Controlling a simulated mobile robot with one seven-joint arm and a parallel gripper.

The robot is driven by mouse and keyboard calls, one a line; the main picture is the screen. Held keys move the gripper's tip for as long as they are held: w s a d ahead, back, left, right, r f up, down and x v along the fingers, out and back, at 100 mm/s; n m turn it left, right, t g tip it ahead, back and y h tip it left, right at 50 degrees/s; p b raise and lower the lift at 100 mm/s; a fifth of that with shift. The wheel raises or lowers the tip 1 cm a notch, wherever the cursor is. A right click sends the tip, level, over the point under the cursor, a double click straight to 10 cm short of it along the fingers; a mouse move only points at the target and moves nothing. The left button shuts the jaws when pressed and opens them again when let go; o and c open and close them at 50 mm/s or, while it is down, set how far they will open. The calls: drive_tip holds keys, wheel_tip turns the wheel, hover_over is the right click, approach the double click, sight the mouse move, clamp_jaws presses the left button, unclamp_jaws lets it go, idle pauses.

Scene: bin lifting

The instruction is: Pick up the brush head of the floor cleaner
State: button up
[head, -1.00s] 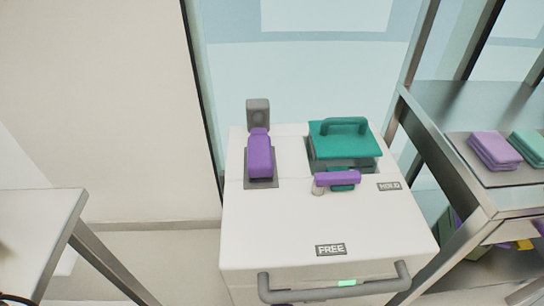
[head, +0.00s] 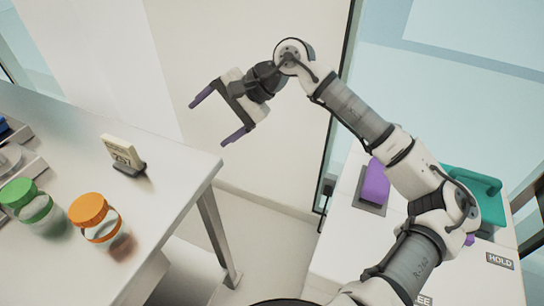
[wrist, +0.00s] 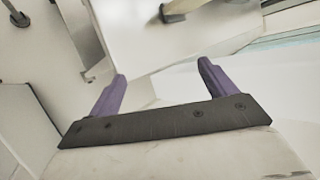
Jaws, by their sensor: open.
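No brush head or floor cleaner can be made out in the current views. My gripper (head: 208,124) is open and empty, held up in the air in the head view between the white table on the left and the white cabinet on the right. Its two purple fingers point to the left and are spread wide. In the wrist view the gripper (wrist: 162,71) shows both fingers apart, with nothing between them.
The white table (head: 165,215) carries an orange-lidded jar (head: 88,209), a green-lidded jar (head: 18,193) and a small sign (head: 122,153). The white cabinet (head: 345,240) bears a purple part (head: 376,184) and a teal lid (head: 484,192), partly behind my arm. Floor shows between them.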

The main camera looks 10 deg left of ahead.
drive_tip(key=w+d+f+t+h, duration=0.25)
drive_tip(key=w+d, duration=0.25)
drive_tip(key=d, duration=0.6)
drive_tip(key=h+p, duration=0.2)
drive_tip(key=h, duration=0.5)
hover_over(380, 175)
wheel_tip(380, 175, down, 2)
drive_tip(key=shift+m+g, duration=0.25)
drive_tip(key=shift+m, duration=0.05)
drive_tip(key=f, duration=0.5)
drive_tip(key=f+p, duration=0.1)
drive_tip(key=f, duration=0.2)
drive_tip(key=shift+s+d, duration=0.15)
drive_tip(key=shift+s, duration=0.2)
drive_tip(key=shift+w+a+f+p, duration=0.15)
drive_tip(key=shift+f+p, duration=0.45)
drive_tip(key=shift+f, duration=0.85)
drive_tip(key=shift+w+a+f+p, duration=0.1)
drive_tip(key=shift+w+f+p, duration=0.35)
drive_tip(key=shift+f, duration=1)
drive_tip(key=shift+s, duration=0.2)
drive_tip(key=shift+c, duration=0.4)
drive_tip(key=c, duration=1.1)
drive_tip(key=shift+r, duration=0.1)
wheel_tip(380, 175, up, 20)
drive_tip(key=b, duration=0.3)
